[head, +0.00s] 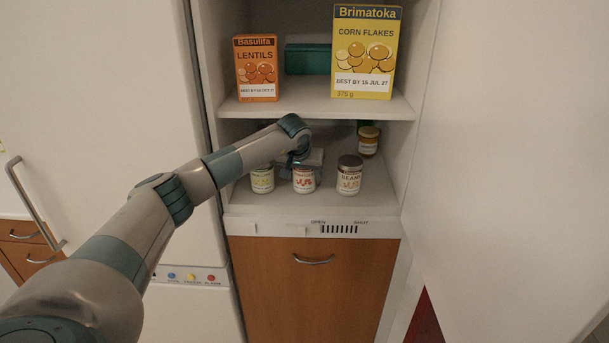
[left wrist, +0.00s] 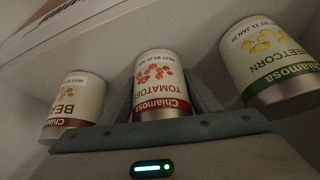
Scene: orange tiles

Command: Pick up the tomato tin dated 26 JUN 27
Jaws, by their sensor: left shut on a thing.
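The tomato tin (head: 304,182) has a white label with red tomatoes and is the middle one of three tins in the lower cupboard bay. It also shows in the left wrist view (left wrist: 162,88), where its best-by line is too small to read surely. My left gripper (head: 303,170) reaches in from above and behind and is shut on this tin. The tin is upright, with its base at or very near the shelf. The sweetcorn tin (head: 262,180) is on its left and the beans tin (head: 349,176) on its right. My right gripper is not in view.
The upper shelf (head: 320,107) is just above my wrist and holds a lentils box (head: 257,70), a corn flakes box (head: 365,55) and a green box (head: 307,59). Side walls bound the bay.

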